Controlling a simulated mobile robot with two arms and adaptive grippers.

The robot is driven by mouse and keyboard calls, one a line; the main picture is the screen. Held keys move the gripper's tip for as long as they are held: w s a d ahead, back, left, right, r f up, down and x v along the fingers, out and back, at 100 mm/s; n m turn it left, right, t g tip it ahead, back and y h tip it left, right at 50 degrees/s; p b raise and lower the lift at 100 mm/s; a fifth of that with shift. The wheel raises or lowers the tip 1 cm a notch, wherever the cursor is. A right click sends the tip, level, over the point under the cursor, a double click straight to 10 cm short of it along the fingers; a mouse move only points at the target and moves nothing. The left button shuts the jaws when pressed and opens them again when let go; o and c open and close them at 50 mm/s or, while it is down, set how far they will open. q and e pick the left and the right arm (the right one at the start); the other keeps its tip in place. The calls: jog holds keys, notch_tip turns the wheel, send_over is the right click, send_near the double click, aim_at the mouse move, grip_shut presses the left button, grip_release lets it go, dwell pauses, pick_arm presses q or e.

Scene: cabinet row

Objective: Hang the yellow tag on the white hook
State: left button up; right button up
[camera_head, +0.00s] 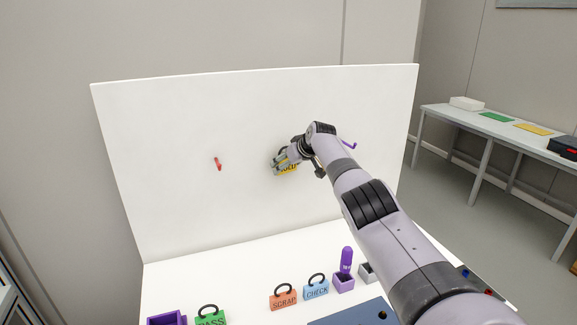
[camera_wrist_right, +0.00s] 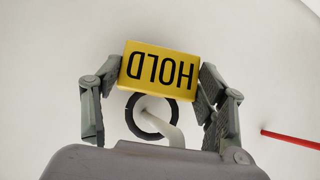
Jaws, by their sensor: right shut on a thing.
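The yellow tag (camera_wrist_right: 160,68) reads HOLD, upside down in the right wrist view. My right gripper (camera_wrist_right: 160,82) is shut on its two sides. In the head view the tag (camera_head: 288,170) shows partly behind my right gripper (camera_head: 283,162), close to the white upright board (camera_head: 160,140). The tag's black ring (camera_wrist_right: 134,122) is free of the fingers. The white hook (camera_wrist_right: 174,131) overlaps the ring and appears to pass through its opening. Whether it touches the ring, I cannot tell. In the head view I cannot make out the white hook. My left gripper is not in view.
A red hook (camera_head: 218,163) is on the board left of the tag, and a purple hook (camera_head: 349,146) right of it.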

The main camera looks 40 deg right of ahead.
jog(key=shift+s+f, duration=0.1)
jog(key=shift+f, duration=0.3)
jog(key=o, duration=0.9)
jog(key=shift+f, duration=0.1)
jog(key=shift+o, duration=0.2)
jog(key=shift+s, duration=0.15)
jog(key=d+v, duration=0.1)
jog(key=v, duration=1.1)
jog(key=shift+a+r, duration=0.45)
jog(key=shift+a, duration=0.05)
jog(key=shift+f, duration=0.1)
